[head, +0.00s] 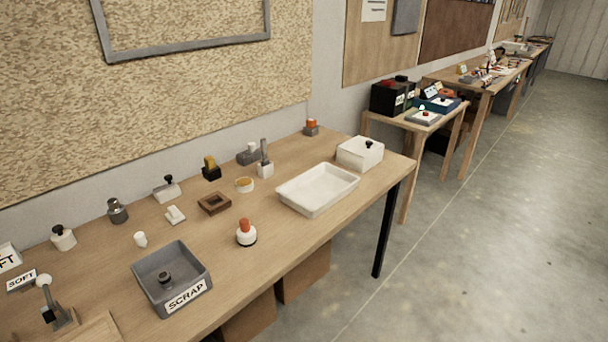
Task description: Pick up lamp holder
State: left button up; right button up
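No part on the wooden bench is labelled as the lamp holder, and I cannot tell for sure which one it is. A round white base with an orange-red top (246,233) stands upright near the bench's front edge. A smaller grey block with an orange-red top (311,128) stands at the back. A small white cylinder (140,239) stands behind the grey scrap bin. Neither of my grippers is in view, and nothing in view is held.
The wooden bench (318,239) carries a grey bin marked SCRAP (190,258) with a dark part inside, an empty white tray (335,203), a white box with a black knob (360,151) and several small parts. Bare wood surrounds the orange-topped base. Open floor (460,250) lies right.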

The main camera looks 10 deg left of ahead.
aim_at(249, 239)
jog(key=i+l+u, duration=0.15)
jog(key=u, duration=0.9)
jog(key=i+l+u, duration=0.15)
jog(key=l+u, duration=0.15)
jog(key=l, duration=0.15)
jog(key=i+l+u, duration=0.15)
jog(key=l+u, duration=0.2)
jog(key=l, duration=0.15)
jog(key=l+u, duration=0.3)
jog(key=l, duration=0.25)
